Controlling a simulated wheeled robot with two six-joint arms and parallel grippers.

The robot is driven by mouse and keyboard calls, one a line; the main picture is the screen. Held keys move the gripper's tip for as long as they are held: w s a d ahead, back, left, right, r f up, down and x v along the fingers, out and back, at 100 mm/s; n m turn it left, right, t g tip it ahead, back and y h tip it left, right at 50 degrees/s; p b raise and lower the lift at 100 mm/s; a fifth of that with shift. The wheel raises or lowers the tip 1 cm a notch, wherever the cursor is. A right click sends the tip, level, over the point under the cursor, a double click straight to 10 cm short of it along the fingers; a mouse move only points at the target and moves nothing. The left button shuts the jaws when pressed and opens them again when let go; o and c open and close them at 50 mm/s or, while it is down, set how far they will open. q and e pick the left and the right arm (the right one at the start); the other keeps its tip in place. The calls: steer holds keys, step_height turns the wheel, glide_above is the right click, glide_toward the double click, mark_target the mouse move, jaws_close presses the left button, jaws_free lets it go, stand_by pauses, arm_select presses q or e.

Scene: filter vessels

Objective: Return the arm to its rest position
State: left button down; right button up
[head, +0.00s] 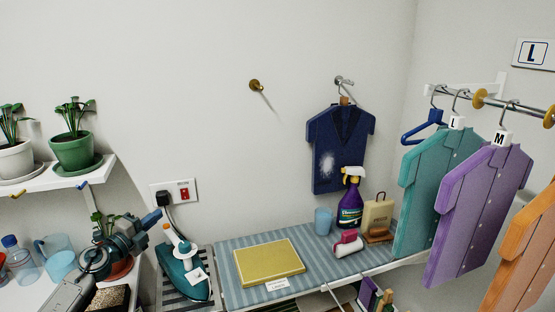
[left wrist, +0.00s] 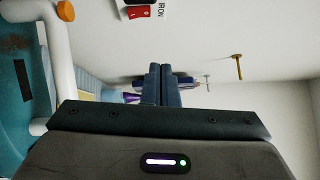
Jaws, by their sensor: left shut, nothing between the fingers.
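My left gripper (head: 152,219) is at the left of the head view, above and beside a teal iron (head: 183,271), in front of the wall. In the left wrist view its two dark fingers (left wrist: 161,85) are together with nothing between them. The iron's white handle and teal body (left wrist: 18,90) fill the left edge of that view, close to the gripper. I cannot tell whether they touch. My right gripper is not in view.
A potted plant (head: 122,262) is partly hidden behind my left arm. A wall socket with a red switch (head: 185,192) is just right of the gripper. Shirts (head: 435,190) hang at right.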

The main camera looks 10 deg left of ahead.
arm_select(q)
steer(key=s+d+f+n+g+y, duration=0.4)
steer(key=s+d+f+n+y, duration=0.1)
steer(key=s+f+n, duration=0.5)
steer(key=s+d+f+n+g+y, duration=0.3)
steer(key=s+d+f+n+y, duration=0.3)
steer(key=s+n, duration=0.5)
steer(key=s+d+f+g+h, duration=0.3)
steer(key=s+d+g, duration=0.15)
steer(key=s, duration=0.65)
steer(key=s+d+f+g+h, duration=0.25)
steer(key=s+d, duration=0.35)
steer(key=s, duration=0.4)
step_height(320, 180, down, 31)
steer(key=a+g+b, duration=0.2)
steer(key=a, duration=0.1)
steer(key=s+f+b, duration=0.1)
steer(key=s+f, duration=0.8)
steer(key=f, duration=0.2)
steer(key=s+a+f+g+b, duration=0.1)
steer(key=s+f, duration=0.9)
steer(key=f, duration=0.2)
steer(key=shift+f+n, duration=0.15)
steer(key=shift+n, duration=0.15)
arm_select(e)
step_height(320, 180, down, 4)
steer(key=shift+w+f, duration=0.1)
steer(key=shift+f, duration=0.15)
